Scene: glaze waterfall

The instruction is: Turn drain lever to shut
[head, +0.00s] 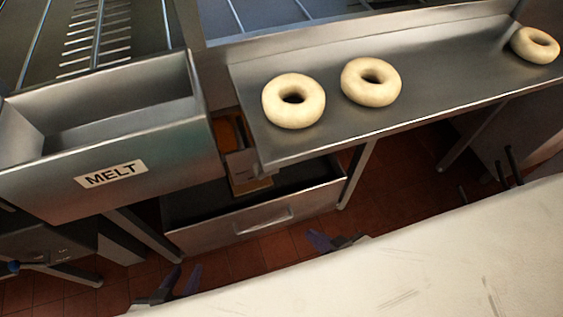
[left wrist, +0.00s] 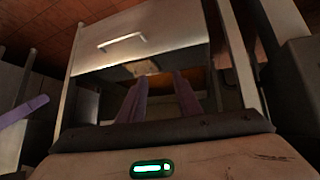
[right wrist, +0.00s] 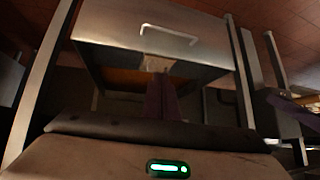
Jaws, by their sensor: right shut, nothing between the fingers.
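A small lever with a blue knob (head: 14,267) shows at the lower left edge of the head view, on the dark unit below the tank marked MELT (head: 110,174). I take it to be the drain lever; it is too small to read its setting. My left gripper (head: 178,285) is open and empty, well to the right of the knob and apart from it. Its spread fingers also show in the left wrist view (left wrist: 160,98). My right gripper (head: 322,241) is shut and empty, further right; its closed fingers show in the right wrist view (right wrist: 160,98). Neither wrist view shows the lever.
Several pale dough rings, one of them near the middle (head: 371,82), lie on a steel shelf (head: 450,75). A steel drawer or tray with a handle (head: 263,221) stands below. A pale surface (head: 430,260) fills the lower right. Red tiled floor shows between.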

